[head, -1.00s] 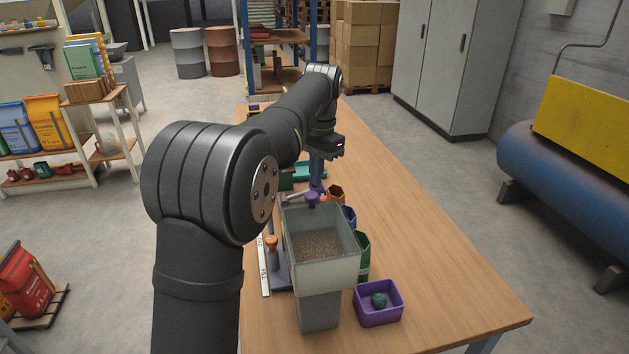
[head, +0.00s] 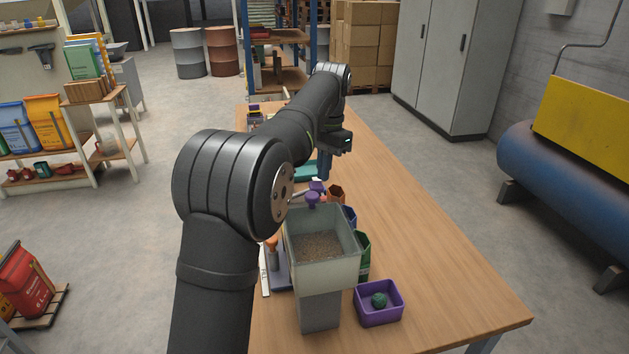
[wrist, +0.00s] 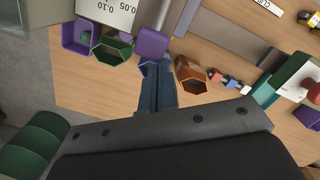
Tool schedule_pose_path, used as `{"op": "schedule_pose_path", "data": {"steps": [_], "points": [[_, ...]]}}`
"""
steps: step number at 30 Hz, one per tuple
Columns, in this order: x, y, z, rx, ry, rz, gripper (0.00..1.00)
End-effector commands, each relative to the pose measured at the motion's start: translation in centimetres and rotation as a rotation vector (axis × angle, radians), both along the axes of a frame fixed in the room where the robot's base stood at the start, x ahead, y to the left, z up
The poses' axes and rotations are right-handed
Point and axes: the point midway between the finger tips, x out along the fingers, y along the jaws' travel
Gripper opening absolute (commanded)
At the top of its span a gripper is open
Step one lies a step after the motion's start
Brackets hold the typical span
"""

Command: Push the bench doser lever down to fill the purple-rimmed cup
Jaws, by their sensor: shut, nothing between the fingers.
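The bench doser has a translucent hopper (head: 322,248) of brown grain at the front of the bench. A lever with a purple knob (head: 316,186) sticks out behind the hopper; the knob also shows large in the wrist view (wrist: 152,44), with its grey rod (wrist: 163,12). My gripper (head: 324,177) has blue fingers, closed together and pointing down, just beyond the knob in the head view. In the wrist view the closed fingertips (wrist: 153,68) appear just below the knob; I cannot tell whether they touch it. I cannot make out the purple-rimmed cup clearly.
A purple box (head: 379,303) with a green ball stands right of the hopper. Green (head: 363,257), blue (head: 350,217) and orange-brown (head: 336,193) containers line the doser's right side. The bench's right side is clear. A teal item (head: 306,173) lies behind.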

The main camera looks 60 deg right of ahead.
Motion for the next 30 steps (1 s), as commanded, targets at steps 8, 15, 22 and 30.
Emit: {"op": "schedule_pose_path", "data": {"steps": [8, 15, 22, 30], "points": [[-0.1, -0.5, 3.8, -0.003, 0.000, -0.001, 0.00], [-0.1, -0.7, 6.4, -0.002, -0.001, -0.001, 0.00], [-0.1, -0.7, 7.2, -0.001, 0.000, 0.000, 0.00], [-0.1, -0.7, 7.2, -0.001, -0.001, 0.000, 0.00]]}}
